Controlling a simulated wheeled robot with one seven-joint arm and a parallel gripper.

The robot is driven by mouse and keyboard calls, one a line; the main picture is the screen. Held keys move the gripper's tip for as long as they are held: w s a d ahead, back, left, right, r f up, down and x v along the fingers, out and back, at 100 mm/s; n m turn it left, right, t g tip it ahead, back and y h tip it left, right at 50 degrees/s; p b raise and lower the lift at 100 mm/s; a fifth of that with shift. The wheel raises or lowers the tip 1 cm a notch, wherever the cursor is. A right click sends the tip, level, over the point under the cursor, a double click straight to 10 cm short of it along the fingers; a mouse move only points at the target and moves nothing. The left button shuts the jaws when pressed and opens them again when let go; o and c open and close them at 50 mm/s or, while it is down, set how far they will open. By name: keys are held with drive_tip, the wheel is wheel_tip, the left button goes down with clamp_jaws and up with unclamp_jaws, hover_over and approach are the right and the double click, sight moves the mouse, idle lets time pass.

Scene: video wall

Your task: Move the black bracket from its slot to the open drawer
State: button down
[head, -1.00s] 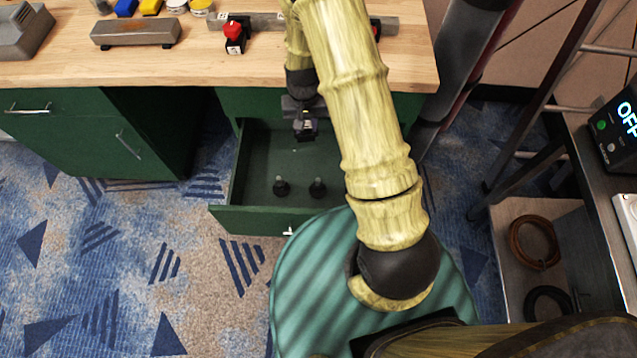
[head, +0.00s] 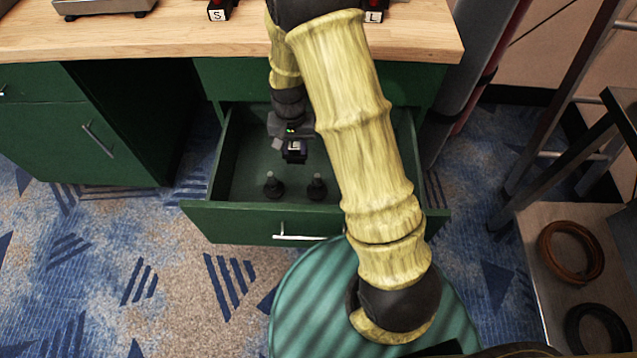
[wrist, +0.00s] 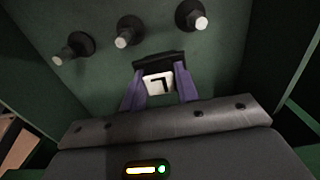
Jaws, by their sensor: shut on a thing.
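My gripper (head: 293,146) is inside the open green drawer (head: 310,220), below the worktop. Its purple fingers (wrist: 160,88) are shut on the black bracket (wrist: 160,62), which bears a white label with a black L-shaped mark. In the head view the bracket (head: 294,157) is a small dark block under the gripper, above the drawer floor. I cannot tell whether it touches the floor. Two black pegs, the left one (head: 273,186) and the right one (head: 316,187), stand near the drawer front. The wrist view shows three pegs, the middle one (wrist: 128,32) near the bracket.
The wooden worktop (head: 190,40) lies above the drawer. Blocks labelled S (head: 218,13) and L (head: 372,16) stand on it, beside a grey scale-like device (head: 105,5). My yellow arm covers the drawer's right part. A shelf with cable coils (head: 571,252) stands at right.

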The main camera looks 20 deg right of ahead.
sight(296, 163)
drive_tip(key=shift+a+f, duration=0.1)
drive_tip(key=shift+f, duration=0.1)
wheel_tip(296, 163, down, 6)
drive_tip(key=shift+f+b, duration=0.1)
drive_tip(key=shift+b, duration=1.1)
drive_tip(key=shift+f+b, duration=0.8)
drive_tip(key=shift+f, duration=1.1)
drive_tip(key=shift+f, duration=0.1)
drive_tip(key=c, duration=1.1)
unclamp_jaws()
drive_tip(key=shift+o, duration=0.3)
